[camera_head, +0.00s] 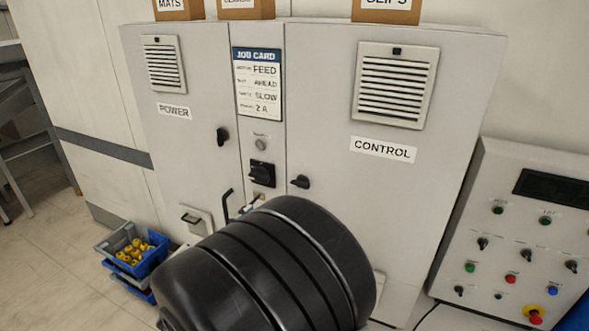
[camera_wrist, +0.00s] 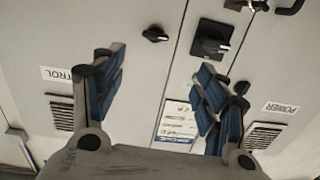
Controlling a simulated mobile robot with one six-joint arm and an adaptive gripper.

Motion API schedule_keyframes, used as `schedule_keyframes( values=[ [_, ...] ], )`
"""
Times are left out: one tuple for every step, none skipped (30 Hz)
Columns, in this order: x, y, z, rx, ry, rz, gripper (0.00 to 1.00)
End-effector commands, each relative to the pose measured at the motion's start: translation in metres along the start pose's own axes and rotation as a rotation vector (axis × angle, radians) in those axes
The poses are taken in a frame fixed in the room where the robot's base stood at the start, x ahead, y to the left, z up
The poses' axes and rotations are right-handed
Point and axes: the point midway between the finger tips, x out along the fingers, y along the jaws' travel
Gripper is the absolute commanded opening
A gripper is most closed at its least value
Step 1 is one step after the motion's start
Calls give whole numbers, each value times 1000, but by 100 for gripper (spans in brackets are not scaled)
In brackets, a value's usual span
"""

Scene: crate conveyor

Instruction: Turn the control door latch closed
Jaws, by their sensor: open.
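The control door latch (camera_head: 300,182) is a small black knob with a pointer, lying about horizontal at the left edge of the CONTROL door (camera_head: 330,220). In the wrist view, which is upside down, the latch (camera_wrist: 155,34) shows at the top, beyond and between my fingers. My gripper (camera_wrist: 157,80) is open and empty, its blue-padded fingers spread wide. It appears apart from the latch.
The POWER door's latch (camera_head: 222,136) is to the left, with a black rotary switch (camera_head: 262,173) between the doors. A button panel (camera_head: 520,240) stands right; blue bins (camera_head: 140,262) sit on the floor left.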

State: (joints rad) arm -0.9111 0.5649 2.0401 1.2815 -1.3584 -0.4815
Motion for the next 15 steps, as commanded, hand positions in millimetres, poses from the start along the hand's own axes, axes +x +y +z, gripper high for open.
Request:
schedule_keyframes(
  values=[
    [-5,0,1,-17,17,18,67],
    [-7,1,2,-23,25,28,67],
    [-7,2,2,-29,34,38,67],
    [-7,3,2,-31,38,43,67],
    [-5,3,2,-32,40,45,67],
    [-2,4,2,-31,41,48,67],
    [2,4,2,-31,41,49,67],
    [6,5,2,-30,41,49,67],
    [12,5,1,-31,41,49,67],
    [18,6,1,-31,40,49,67],
    [24,6,1,-31,40,50,67],
    [32,6,1,-31,41,49,67],
    [39,7,1,-31,40,50,67],
    [46,7,0,-31,39,49,67],
    [55,8,0,-30,41,50,67]
  ],
)
